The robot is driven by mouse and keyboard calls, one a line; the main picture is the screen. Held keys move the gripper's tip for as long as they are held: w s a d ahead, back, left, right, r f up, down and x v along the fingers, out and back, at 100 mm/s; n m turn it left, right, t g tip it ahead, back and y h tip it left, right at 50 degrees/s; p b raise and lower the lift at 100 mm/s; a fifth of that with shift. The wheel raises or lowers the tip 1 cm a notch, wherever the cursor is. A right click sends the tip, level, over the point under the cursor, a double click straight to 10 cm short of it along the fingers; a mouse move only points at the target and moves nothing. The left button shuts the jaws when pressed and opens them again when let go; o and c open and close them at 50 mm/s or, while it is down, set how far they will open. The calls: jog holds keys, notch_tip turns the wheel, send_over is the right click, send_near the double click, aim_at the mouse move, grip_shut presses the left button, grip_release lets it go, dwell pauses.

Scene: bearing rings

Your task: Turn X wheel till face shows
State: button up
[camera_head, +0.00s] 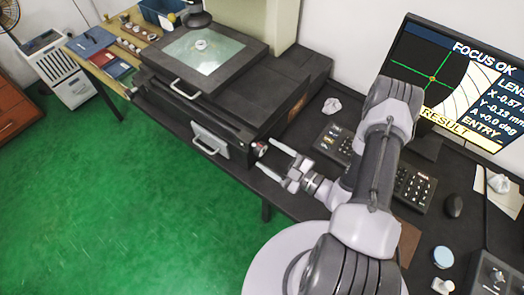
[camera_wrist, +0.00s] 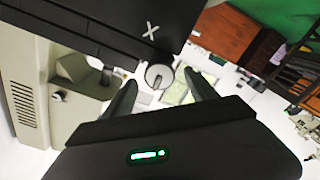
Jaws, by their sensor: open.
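The X wheel (camera_wrist: 159,76) is a small round grey knob below a white X mark on the dark machine front in the wrist view. In the head view the wheel (camera_head: 260,148) sits at the machine's right front corner. My gripper (camera_head: 268,157) is open just in front of it. In the wrist view my gripper's fingertips (camera_wrist: 160,82) lie either side of the wheel's lower part; contact cannot be told. The monitor (camera_head: 458,82) shows green cross lines, a pale curved band right of their crossing, and "FOCUS OK"; its right edge is cut off.
The measuring machine (camera_head: 215,95) has a glass stage with a small ring (camera_head: 201,44) on it. A keypad (camera_head: 335,143), crumpled paper (camera_head: 332,105) and a mouse (camera_head: 453,206) lie on the dark bench. Green floor is open at the left.

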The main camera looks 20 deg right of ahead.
aim_at(264, 152)
jog(key=shift+x, duration=1.75)
jog(key=c, duration=1.4)
jog(key=shift+n, duration=0.4)
jog(key=n, duration=1.2)
jog(key=shift+f+n+b, duration=0.1)
jog(key=shift+n+b, duration=0.25)
jog(key=shift+n, duration=0.05)
